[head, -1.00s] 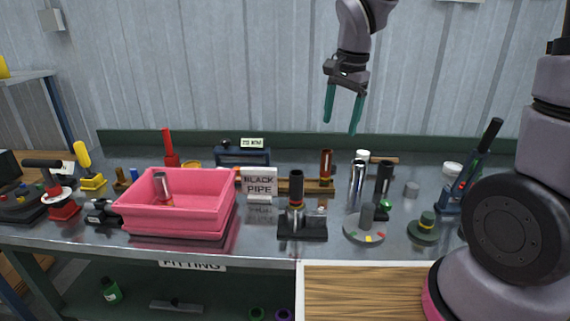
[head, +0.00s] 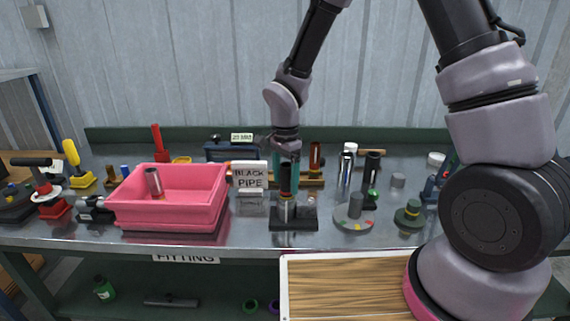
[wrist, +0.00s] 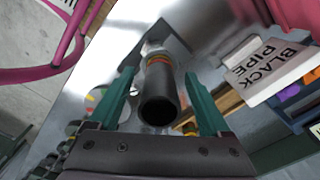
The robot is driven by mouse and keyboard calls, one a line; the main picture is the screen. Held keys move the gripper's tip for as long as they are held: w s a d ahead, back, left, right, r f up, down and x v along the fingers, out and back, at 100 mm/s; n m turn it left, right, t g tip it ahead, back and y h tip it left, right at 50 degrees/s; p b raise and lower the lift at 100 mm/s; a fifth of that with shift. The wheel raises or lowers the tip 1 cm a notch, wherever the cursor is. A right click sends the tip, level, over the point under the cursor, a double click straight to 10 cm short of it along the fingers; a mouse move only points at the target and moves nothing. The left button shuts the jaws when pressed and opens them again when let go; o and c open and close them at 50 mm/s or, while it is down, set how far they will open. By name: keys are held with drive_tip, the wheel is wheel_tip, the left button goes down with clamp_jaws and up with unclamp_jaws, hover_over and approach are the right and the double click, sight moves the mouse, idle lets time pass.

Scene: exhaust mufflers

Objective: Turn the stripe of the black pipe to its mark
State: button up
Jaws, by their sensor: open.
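The black pipe (head: 285,184) stands upright in a holder with a dark base (head: 294,224) on the metal bench. In the wrist view I look down along the pipe (wrist: 158,85), with its open dark mouth nearest me and orange and yellow bands (wrist: 158,60) farther down. My gripper (head: 287,167) is over the pipe's top. In the wrist view its two teal fingers (wrist: 158,76) are spread on either side of the pipe, with a gap visible. I cannot make out the stripe or its mark clearly.
The "BLACK PIPE" sign (head: 249,178) stands close behind, to the left. A pink bin (head: 170,212) is left of the holder. A round grey plate with coloured marks (head: 354,221) and a dark pipe (head: 371,170) stand to the right.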

drive_tip(key=shift+f, duration=1.2)
clamp_jaws()
drive_tip(key=m, duration=0.9)
drive_tip(key=shift+w, duration=0.1)
drive_tip(key=m, duration=0.4)
drive_tip(key=shift+m, duration=0.3)
drive_tip(key=m, duration=0.3)
drive_tip(key=shift+w+m, duration=0.15)
drive_tip(key=shift+m, duration=0.25)
